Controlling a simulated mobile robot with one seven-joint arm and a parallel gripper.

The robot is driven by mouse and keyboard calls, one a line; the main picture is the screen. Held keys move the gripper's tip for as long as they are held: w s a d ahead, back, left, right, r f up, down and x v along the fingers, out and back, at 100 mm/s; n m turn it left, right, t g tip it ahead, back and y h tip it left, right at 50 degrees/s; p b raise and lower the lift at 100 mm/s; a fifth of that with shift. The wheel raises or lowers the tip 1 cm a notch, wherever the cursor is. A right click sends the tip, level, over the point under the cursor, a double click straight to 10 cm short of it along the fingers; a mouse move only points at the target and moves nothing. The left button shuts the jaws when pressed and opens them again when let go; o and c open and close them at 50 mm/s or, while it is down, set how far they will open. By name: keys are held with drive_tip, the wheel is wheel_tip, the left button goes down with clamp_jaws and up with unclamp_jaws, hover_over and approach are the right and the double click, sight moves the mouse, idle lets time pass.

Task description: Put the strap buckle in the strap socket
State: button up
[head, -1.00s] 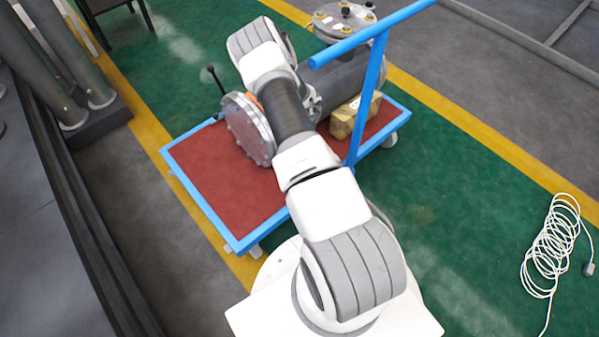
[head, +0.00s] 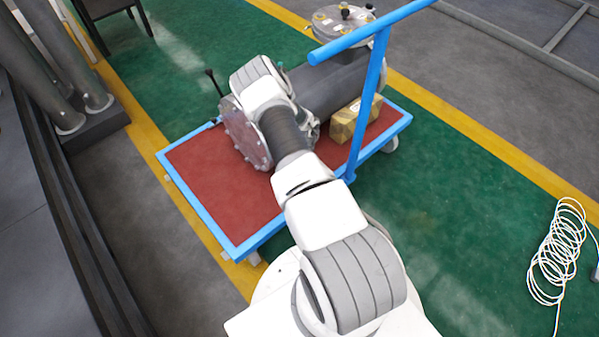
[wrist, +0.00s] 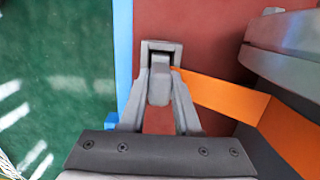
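In the wrist view, my gripper (wrist: 160,62) points down over the trolley bed near its blue edge. Its two fingers are close together around a grey block, which looks like the strap buckle (wrist: 159,82). An orange strap (wrist: 222,98) runs from beside the fingertips to the right, toward the grey flange (wrist: 285,62). In the head view, my forearm and wrist hide the gripper, buckle and strap. I cannot make out the strap socket for certain in either view.
The trolley has a red bed (head: 222,195), a blue rim and a blue push handle (head: 368,95). On it lies the grey flanged shell (head: 335,85) with a wooden block (head: 352,122). A black-knobbed lever (head: 214,82) stands at the left rim. Coiled white cable (head: 560,255) lies right.

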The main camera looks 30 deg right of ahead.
drive_tip(key=o, duration=0.4)
